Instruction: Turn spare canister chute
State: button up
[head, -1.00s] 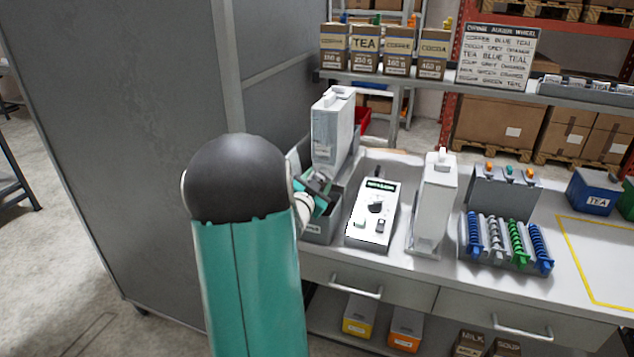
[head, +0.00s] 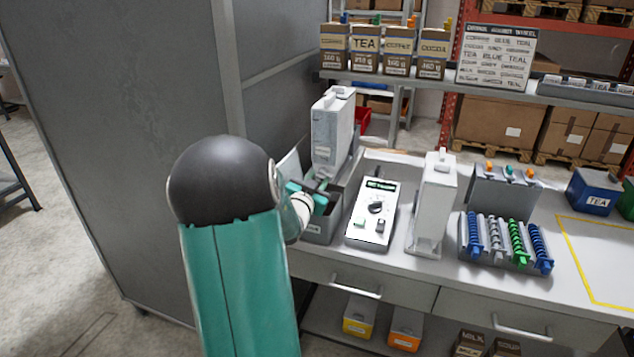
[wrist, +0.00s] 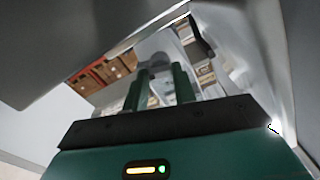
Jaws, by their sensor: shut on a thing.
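A tall light-grey canister (head: 331,132) stands upright at the back left of the bench, above a grey bin (head: 320,229). My gripper (head: 318,193) is low at the canister's front, over the bin. In the wrist view my two green fingers (wrist: 163,88) are shut on a pale grey rounded piece (wrist: 158,48), which looks like the canister's chute. The head view hides most of this piece behind my gripper, and its exact angle cannot be told. A second similar canister (head: 435,200) stands upright to the right, apart from my gripper.
A white control box (head: 374,212) with a dark knob stands just right of the bin. A rack of blue, grey and green augers (head: 508,243) is farther right. A tall grey partition (head: 120,120) rises close on the left.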

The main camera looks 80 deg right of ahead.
jog(key=n, duration=0.6)
jog(key=shift+w, duration=0.1)
jog(key=n, duration=0.5)
jog(key=shift+n, duration=0.3)
jog(key=o, duration=1)
jog(key=w+a, duration=0.1)
jog(key=a, duration=1.2)
jog(key=shift+a, duration=0.4)
